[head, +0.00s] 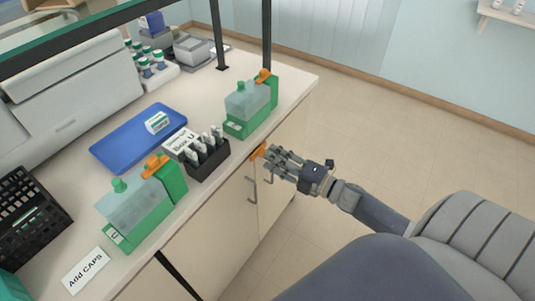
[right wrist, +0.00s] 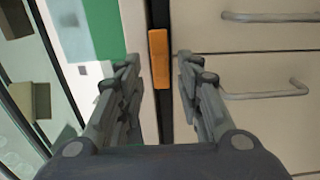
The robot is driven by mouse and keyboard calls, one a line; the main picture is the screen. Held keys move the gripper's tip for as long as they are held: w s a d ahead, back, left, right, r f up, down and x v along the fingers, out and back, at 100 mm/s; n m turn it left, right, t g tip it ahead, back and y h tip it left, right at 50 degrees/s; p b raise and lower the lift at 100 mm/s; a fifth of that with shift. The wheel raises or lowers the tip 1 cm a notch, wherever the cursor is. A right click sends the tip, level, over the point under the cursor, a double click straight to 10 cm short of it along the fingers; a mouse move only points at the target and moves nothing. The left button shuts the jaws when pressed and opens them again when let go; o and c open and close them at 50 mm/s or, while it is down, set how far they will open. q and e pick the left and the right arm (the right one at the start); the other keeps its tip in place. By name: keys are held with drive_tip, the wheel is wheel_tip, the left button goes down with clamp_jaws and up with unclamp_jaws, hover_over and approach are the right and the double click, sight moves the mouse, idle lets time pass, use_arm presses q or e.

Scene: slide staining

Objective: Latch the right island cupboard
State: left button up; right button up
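The island cupboard (head: 240,228) has pale doors with grey bar handles (head: 252,190) below the worktop. The doors look shut. A small orange latch (head: 257,152) sits at the top of the doors, just under the worktop edge. In the right wrist view the latch (right wrist: 159,58) lies along the dark strip beside the door edge. My right gripper (head: 271,158) reaches in from the right at the latch. Its fingers stand apart on either side of the latch, with visible space between, so it is open and empty. My left gripper is out of view.
On the worktop (head: 85,218) stand two green-framed staining jars (head: 250,108) with orange clips, a black box of pens (head: 207,160), a blue tray (head: 115,145) and a black rack (head: 30,212). The floor (head: 385,135) right of the island is clear.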

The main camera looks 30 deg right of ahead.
sight(261, 153)
drive_tip(key=x, duration=0.2)
drive_tip(key=shift+w+a, duration=0.15)
drive_tip(key=shift+w, duration=0.25)
clamp_jaws()
